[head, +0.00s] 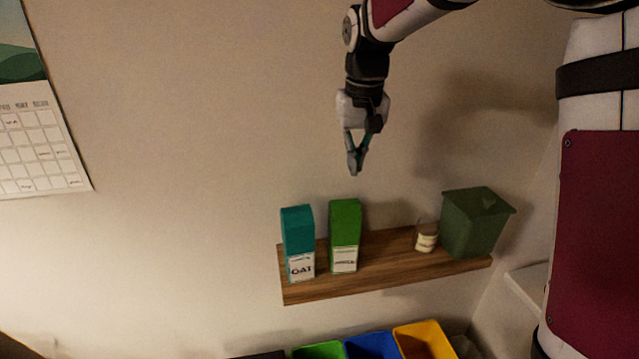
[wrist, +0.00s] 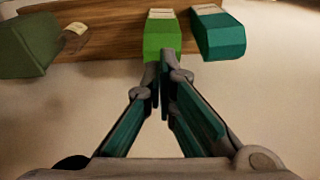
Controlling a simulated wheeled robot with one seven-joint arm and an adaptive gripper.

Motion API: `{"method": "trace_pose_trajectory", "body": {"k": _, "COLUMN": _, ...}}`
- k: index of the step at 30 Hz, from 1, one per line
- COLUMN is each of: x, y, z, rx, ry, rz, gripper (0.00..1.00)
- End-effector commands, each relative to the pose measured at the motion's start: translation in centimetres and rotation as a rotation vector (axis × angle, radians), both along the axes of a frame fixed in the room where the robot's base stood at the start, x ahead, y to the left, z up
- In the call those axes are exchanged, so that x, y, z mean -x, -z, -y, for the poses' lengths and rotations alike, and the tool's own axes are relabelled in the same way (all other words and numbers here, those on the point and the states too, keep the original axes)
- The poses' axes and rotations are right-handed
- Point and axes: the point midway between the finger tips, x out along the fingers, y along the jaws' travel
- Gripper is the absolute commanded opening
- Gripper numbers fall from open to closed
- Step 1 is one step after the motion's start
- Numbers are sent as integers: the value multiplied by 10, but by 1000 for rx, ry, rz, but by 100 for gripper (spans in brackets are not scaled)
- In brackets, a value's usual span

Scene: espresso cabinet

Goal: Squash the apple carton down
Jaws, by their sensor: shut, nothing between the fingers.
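A green carton (head: 345,225) with a white label, its text too small to read for certain, stands upright on a wooden shelf (head: 385,265). It also shows in the wrist view (wrist: 162,38), just beyond my fingertips. A teal carton (head: 298,235) labelled OAT stands to its left; in the wrist view (wrist: 218,36) it is to the right. My gripper (head: 355,168) points down above the green carton, apart from it in the head view. Its fingers (wrist: 161,70) are shut with nothing between them.
A glass jar (head: 426,236) with pale contents and a dark green bin (head: 474,222) stand on the right of the shelf. Green (head: 320,350), blue (head: 371,346) and yellow (head: 424,338) bins sit below. A calendar (head: 38,140) hangs at the left. The shelf between carton and jar is clear.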

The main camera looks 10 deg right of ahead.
Motion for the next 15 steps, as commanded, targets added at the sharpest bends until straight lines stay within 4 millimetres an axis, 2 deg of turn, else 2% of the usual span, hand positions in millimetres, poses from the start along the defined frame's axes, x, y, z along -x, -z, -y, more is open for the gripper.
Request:
{"method": "trace_pose_trajectory", "body": {"k": 3, "x": -21, "y": 16, "z": 0, "rx": -3, "ry": 7, "rz": -30, "gripper": 0}}
{"method": "trace_pose_trajectory", "body": {"k": 6, "x": -33, "y": 25, "z": 0, "rx": -5, "ry": 11, "rz": -47, "gripper": 0}}
{"method": "trace_pose_trajectory", "body": {"k": 15, "x": -44, "y": 35, "z": 0, "rx": -7, "ry": 16, "rz": -61, "gripper": 0}}
